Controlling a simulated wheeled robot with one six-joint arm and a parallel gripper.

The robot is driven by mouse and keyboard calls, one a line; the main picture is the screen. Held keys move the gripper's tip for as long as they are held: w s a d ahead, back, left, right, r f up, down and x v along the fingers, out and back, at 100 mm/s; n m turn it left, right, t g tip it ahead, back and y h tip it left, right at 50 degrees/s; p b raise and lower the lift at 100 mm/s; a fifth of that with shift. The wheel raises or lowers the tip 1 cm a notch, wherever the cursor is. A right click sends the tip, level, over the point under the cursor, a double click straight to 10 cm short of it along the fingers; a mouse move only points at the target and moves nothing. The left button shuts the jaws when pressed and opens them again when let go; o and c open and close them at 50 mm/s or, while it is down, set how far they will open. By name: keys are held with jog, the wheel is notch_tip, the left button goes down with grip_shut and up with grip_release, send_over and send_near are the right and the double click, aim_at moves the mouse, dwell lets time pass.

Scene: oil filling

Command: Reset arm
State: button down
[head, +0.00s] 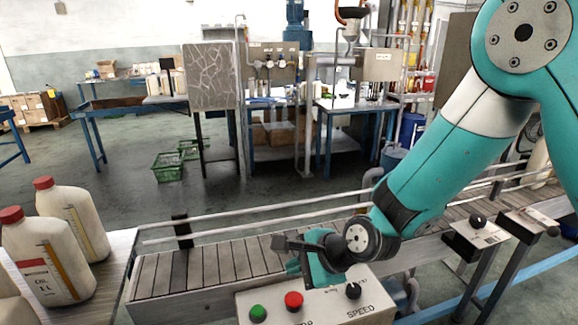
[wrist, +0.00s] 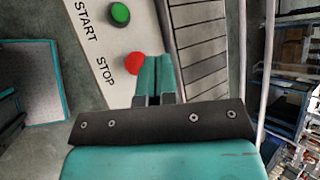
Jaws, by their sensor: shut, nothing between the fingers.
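My arm reaches down from the upper right in the head view. My gripper (head: 293,266) is over the control panel (head: 325,308), close to the red button (head: 293,300). The green button (head: 258,313) is left of it and a black SPEED knob (head: 353,291) is to the right. In the wrist view, my gripper's teal fingers (wrist: 157,72) are together and empty. Their tips appear beside the red STOP button (wrist: 135,63); I cannot tell whether they touch it. The green START button (wrist: 120,13) lies farther off.
The slatted conveyor (head: 215,262) runs behind the panel with a guide rail. White oil jugs with red caps (head: 48,255) stand on a side surface at left. A second control box (head: 482,238) is at right. Blue workbenches (head: 350,105) and green crates (head: 168,167) are farther back.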

jog(key=s+d+r+n+g+h, duration=0.1)
jog(key=s+d+r+n+g, duration=0.1)
jog(key=s+d+r+n, duration=0.4)
jog(key=s+d+r+n+g+h, duration=0.2)
jog(key=s+d+r+n, duration=0.4)
jog(key=s+r+n, duration=0.3)
jog(key=s+n, duration=0.4)
jog(key=n, duration=0.1)
jog(key=shift+s+d+r, duration=0.2)
jog(key=shift+s+r, duration=0.1)
jog(key=shift+r, duration=0.1)
